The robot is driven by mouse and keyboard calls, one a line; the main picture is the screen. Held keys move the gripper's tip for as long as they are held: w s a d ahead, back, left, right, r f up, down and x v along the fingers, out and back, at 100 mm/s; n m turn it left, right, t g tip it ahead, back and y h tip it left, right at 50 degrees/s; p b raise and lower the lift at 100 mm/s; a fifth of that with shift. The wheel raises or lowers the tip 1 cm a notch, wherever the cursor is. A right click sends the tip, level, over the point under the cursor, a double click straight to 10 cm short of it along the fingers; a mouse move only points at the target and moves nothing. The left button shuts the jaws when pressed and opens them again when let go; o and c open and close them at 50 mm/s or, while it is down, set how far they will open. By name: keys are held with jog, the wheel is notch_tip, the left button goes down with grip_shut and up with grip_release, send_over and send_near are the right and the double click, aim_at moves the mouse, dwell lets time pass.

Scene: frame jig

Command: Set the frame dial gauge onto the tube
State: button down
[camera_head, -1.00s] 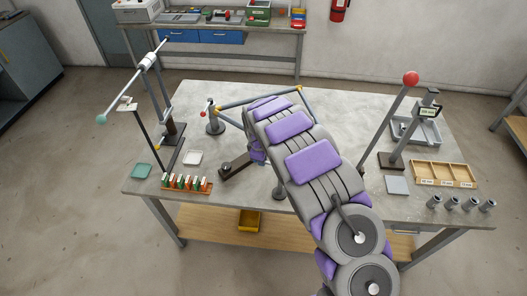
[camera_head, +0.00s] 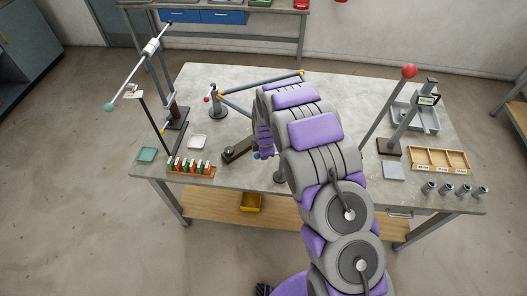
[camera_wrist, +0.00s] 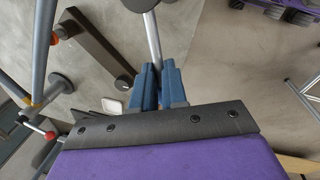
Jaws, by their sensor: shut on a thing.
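My gripper (camera_wrist: 158,88) has blue fingers, shut on a slim grey rod (camera_wrist: 152,38) with a dark round end at the top of the wrist view. I cannot tell whether this rod belongs to the dial gauge. Blue-grey tubes (camera_head: 262,83) with yellow joints stand over the middle of the bench, partly behind my arm. A tube (camera_wrist: 42,42) also shows at the left of the wrist view, apart from the fingers. No dial face is clearly visible at the gripper.
On the bench (camera_head: 330,78), a stand with a small display (camera_head: 427,100) and a red-ball pole (camera_head: 409,72) are at right, with a wooden tray (camera_head: 440,160) and several grey cylinders (camera_head: 445,189). A tall stand with a white rod (camera_head: 130,76) and a slotted rack (camera_head: 190,169) are at left.

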dwell(0.3)
jog(key=c, duration=1.2)
grip_release()
jog(key=shift+a, duration=0.1)
jog(key=shift+o, duration=0.2)
notch_tip(320, 180, up, 17)
jog(key=s+b, duration=0.2)
jog(key=shift+s+d, duration=0.35)
jog(key=shift+d, duration=0.05)
jog(key=s+d+m+g+b, duration=0.2)
jog(key=s+d+m+b, duration=0.95)
jog(key=s, duration=0.85)
jog(key=s+d+f+m+b, duration=0.1)
jog(key=s+d+m+b, duration=0.1)
jog(key=s, duration=0.4)
jog(key=s+d+f+m+g+b, duration=0.1)
jog(key=s+d+f+m+b, duration=0.1)
jog(key=s, duration=0.5)
jog(key=s+d+f+m+b, duration=0.2)
jog(key=s+d+m, duration=0.1)
jog(key=s+m, duration=0.3)
jog(key=shift+s+d+g+h, duration=0.3)
jog(key=shift+s+g, duration=0.1)
jog(key=shift+s, duration=0.15)
